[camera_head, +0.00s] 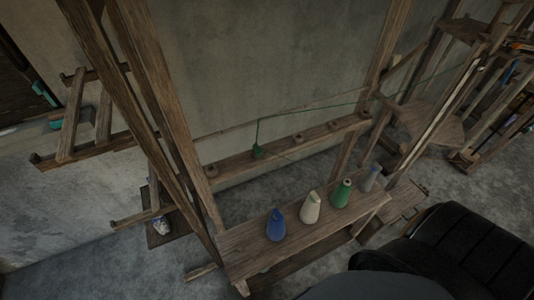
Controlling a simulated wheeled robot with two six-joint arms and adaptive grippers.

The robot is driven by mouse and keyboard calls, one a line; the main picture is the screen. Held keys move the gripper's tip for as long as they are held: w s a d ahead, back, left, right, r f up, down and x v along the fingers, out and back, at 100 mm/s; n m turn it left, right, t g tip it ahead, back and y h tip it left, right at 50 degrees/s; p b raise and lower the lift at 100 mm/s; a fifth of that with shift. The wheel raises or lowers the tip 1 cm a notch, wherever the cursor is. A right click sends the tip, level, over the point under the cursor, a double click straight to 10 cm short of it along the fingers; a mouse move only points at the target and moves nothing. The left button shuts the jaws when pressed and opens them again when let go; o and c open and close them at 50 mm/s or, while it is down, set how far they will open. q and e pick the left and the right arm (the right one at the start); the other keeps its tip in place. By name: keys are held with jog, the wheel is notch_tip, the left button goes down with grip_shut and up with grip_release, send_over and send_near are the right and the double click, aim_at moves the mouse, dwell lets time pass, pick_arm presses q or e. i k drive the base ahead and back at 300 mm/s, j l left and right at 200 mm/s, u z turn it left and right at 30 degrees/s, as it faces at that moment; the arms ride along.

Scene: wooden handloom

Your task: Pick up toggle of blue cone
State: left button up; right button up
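The blue cone (275,227) stands upright at the left end of a wooden shelf (240,252) on the loom. I cannot make out a separate toggle on it at this size. To its right on the same shelf stand a cream cone (310,208), a green cone (341,194) and a grey cone (370,179). A small green piece (257,150) sits at the lower end of a green thread by the rear beam, apart from the blue cone. Neither of my grippers is in view.
A rear wooden beam (235,163) with several round pegs runs behind the shelf. Tall wooden posts (160,90) rise on the left. A black ribbed object (470,240) fills the lower right. More wooden frames stand at far right. The space above the cones looks clear.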

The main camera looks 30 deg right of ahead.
aim_at(278, 215)
jog(key=z, duration=1)
